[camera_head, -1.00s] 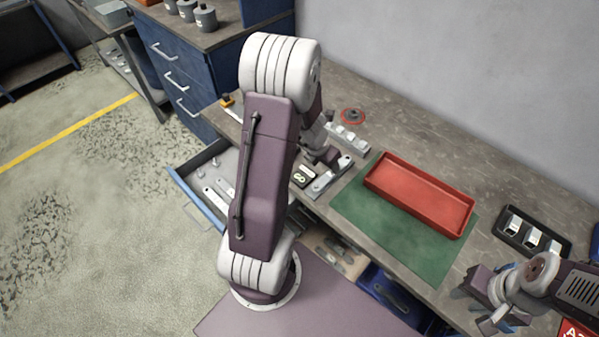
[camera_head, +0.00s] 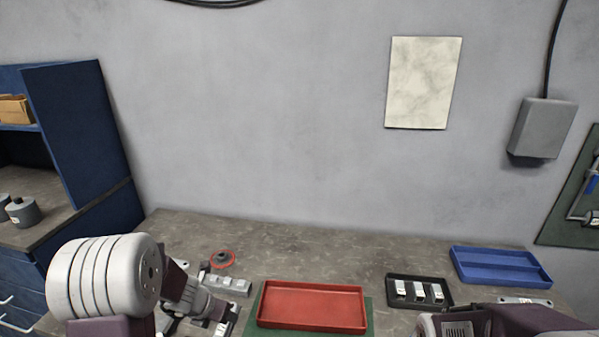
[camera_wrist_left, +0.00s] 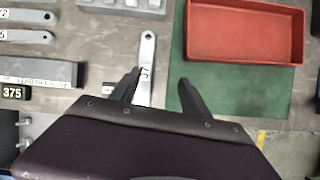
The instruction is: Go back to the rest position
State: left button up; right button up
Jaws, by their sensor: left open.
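My left arm comes in at the lower left of the head view, and its gripper is mostly hidden behind the wrist there. In the left wrist view my left gripper (camera_wrist_left: 158,90) is open, its two fingers apart with nothing held. A flat metal piece with a hole at its end (camera_wrist_left: 147,62) lies on the bench below and between the fingers. My right arm (camera_head: 510,320) shows only in part at the lower right of the head view; its fingers are out of the picture.
A red tray (camera_head: 312,326) sits on a green mat (camera_head: 369,318). To its right are a black tray (camera_head: 420,305) with several metal parts and a blue tray (camera_head: 500,281). A red disc (camera_head: 222,259) lies at the back left. The bench's back strip is clear.

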pick_arm(q)
jog(key=s+d+r+m+g+h, duration=0.1)
jog(key=s+d+r+m, duration=0.1)
jog(key=s+d+m, duration=0.5)
jog(key=s+d+r+m, duration=0.1)
jog(key=d+r+m, duration=0.25)
jog(key=m, duration=0.65)
jog(key=s+a+f+m+g, duration=0.1)
jog(key=s+m, duration=0.2)
jog(key=m, duration=0.5)
jog(key=s+a+f+m+g+y, duration=0.1)
jog(key=s+m, duration=0.3)
jog(key=m, duration=0.4)
jog(key=shift+s+a+f+m+g, duration=0.15)
jog(key=shift+s+f+m+g, duration=0.15)
jog(key=shift+f+g, duration=0.15)
